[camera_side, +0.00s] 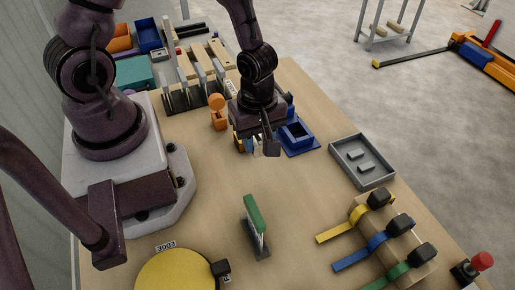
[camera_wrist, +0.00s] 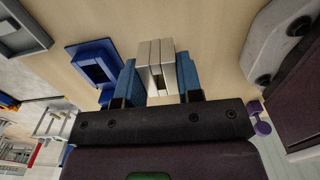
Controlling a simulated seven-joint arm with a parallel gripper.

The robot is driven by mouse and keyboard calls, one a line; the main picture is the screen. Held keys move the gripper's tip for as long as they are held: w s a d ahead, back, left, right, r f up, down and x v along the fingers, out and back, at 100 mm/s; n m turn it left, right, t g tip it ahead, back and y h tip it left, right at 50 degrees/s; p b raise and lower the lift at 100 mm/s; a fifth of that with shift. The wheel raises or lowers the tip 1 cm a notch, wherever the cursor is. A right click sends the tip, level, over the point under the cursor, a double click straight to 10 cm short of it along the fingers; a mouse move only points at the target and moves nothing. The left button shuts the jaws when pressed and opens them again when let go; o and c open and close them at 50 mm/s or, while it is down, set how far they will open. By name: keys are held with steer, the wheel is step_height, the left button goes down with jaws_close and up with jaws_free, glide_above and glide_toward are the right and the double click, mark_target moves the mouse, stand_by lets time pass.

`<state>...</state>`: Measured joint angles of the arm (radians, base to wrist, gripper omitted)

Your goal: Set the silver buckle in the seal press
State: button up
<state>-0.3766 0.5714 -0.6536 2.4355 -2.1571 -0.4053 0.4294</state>
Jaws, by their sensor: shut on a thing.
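My gripper (camera_side: 256,147) is shut on a pale silver block-like piece, the silver buckle (camera_wrist: 157,62), between its blue finger pads in the wrist view. The buckle shows two or three upright bars with a small dark gap low down. In the side view it is mostly hidden by my gripper. A blue fixture with a raised square frame and a pocket, seemingly the seal press (camera_side: 309,146), stands on the table just right of my gripper. It also shows left of the fingers in the wrist view (camera_wrist: 82,52). The buckle is apart from it.
A grey tray (camera_side: 375,183) with two small blocks lies right of the blue fixture. An orange round-topped post (camera_side: 217,104) stands close left of my gripper. A green-topped upright plate (camera_side: 255,222) stands in front. Yellow, blue and green strap levers (camera_side: 372,250) are at front right.

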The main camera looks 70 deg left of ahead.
steer(key=r, duration=0.1)
glide_toward(299, 122)
steer(key=s+d, duration=0.2)
steer(key=shift+w+d+r, duration=0.1)
steer(key=shift+f, duration=2.9)
steer(key=shift+f, duration=1.05)
steer(key=o, duration=1)
steer(key=shift+w, duration=0.15)
